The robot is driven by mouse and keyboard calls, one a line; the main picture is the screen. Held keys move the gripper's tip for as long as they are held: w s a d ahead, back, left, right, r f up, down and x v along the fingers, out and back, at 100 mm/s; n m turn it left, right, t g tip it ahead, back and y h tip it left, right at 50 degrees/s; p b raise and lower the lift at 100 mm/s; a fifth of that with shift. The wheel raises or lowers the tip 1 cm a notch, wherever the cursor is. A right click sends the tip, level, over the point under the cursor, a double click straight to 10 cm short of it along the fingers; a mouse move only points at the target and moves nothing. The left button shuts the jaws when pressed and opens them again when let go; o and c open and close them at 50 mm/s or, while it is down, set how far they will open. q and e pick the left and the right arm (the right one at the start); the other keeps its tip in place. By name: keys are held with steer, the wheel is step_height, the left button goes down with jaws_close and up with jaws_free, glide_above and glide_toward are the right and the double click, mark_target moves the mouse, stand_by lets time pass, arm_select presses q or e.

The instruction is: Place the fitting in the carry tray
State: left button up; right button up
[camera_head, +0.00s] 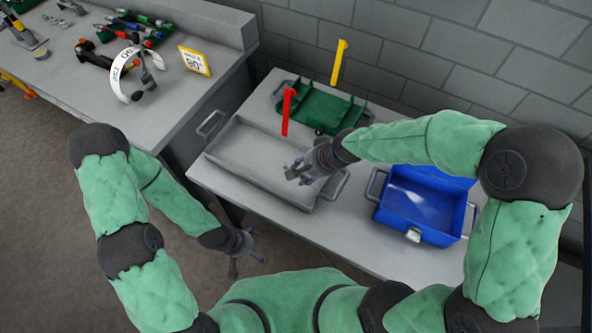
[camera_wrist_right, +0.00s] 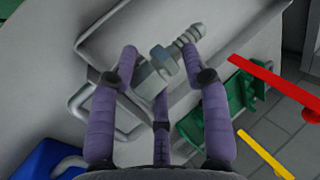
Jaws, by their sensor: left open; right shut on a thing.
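The fitting (camera_wrist_right: 166,66) is a grey metal piece with a hex collar and a ribbed end. My right gripper (camera_head: 299,173) is shut on it, with purple fingers on both sides of the collar in the right wrist view (camera_wrist_right: 160,62). The grey carry tray (camera_head: 232,150) is shallow with a handle at each end and lies on the grey table. In the head view the right gripper is over the tray's right part, near its right handle; the exact height is hard to tell. My left gripper (camera_head: 248,260) is open and empty, low in front of the table.
A green tray (camera_head: 318,108) with an upright red bar (camera_head: 288,110) and yellow bar (camera_head: 338,62) stands behind the carry tray. A blue box (camera_head: 420,212) stands at the right. The left workbench (camera_head: 165,105) holds tools, a white headband-like ring and a yellow-edged sign.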

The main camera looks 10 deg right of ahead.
steer(key=w+f+b, duration=0.1)
steer(key=w+f, duration=0.2)
steer(key=f, duration=0.1)
steer(key=w+f+b, duration=0.1)
steer(key=w+f, duration=0.1)
steer(key=shift+w+a+b, duration=0.3)
steer(key=shift+a+b, duration=0.05)
steer(key=shift+w+f+b, duration=0.15)
steer(key=shift+f+b, duration=0.35)
steer(key=shift+f, duration=0.35)
steer(key=shift+w+f+b, duration=0.1)
steer(key=shift+f+b, duration=0.4)
steer(key=shift+f, duration=0.35)
steer(key=shift+f, duration=0.15)
steer(key=o, duration=1.3)
steer(key=shift+r, duration=0.25)
steer(key=p+v, duration=0.4)
steer(key=v, duration=0.8)
